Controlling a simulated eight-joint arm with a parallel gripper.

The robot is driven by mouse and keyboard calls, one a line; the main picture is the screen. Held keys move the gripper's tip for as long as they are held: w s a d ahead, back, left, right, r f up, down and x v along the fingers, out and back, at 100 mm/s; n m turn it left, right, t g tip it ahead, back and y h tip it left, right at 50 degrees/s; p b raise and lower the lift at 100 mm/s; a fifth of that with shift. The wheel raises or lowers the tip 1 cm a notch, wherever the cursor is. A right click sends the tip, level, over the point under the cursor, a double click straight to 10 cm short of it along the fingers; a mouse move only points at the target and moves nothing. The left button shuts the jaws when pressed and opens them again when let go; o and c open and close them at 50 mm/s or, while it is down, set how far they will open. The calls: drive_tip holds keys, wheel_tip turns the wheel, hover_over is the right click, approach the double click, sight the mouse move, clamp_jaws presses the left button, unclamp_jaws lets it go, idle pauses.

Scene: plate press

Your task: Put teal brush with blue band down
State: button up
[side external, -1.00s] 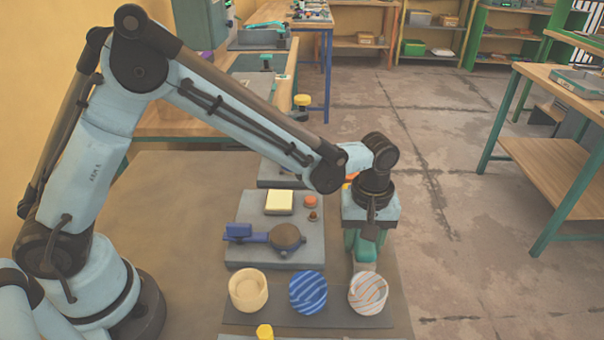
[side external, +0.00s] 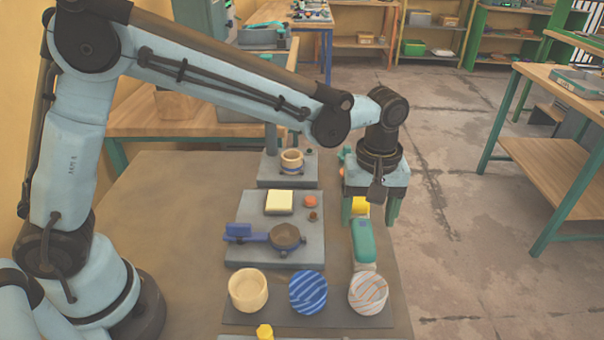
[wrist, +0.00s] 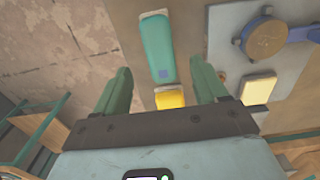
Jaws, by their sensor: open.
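The teal brush (side external: 363,240) lies on the brown table, right of the grey plate, with its pale end toward the striped bowls. In the wrist view the brush (wrist: 156,45) shows a small blue patch (wrist: 163,75) near its lower end. My gripper (side external: 370,212) is open and empty, above and behind the brush, apart from it. In the wrist view its two green fingers (wrist: 159,68) stand wide on either side of the brush's lower end. A yellow object (side external: 360,205) sits just behind the brush, partly hidden by my gripper.
The grey plate (side external: 243,207) holds a blue-handled round piece (side external: 284,236) and a pale yellow block (side external: 279,202). Bare table lies right of the brush.

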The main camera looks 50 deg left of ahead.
sight(364, 234)
drive_tip(key=s+a+r+m+t, duration=0.3)
drive_tip(key=s+a+r+m, duration=0.15)
drive_tip(key=a+r, duration=0.45)
drive_tip(key=s+a+f+m+t, duration=0.3)
drive_tip(key=s+a+m+t, duration=0.1)
drive_tip(key=s+a, duration=0.3)
drive_tip(key=shift+s+a, duration=0.2)
drive_tip(key=shift+a, duration=0.5)
drive_tip(key=shift+o, duration=0.2)
drive_tip(key=shift+m, duration=0.25)
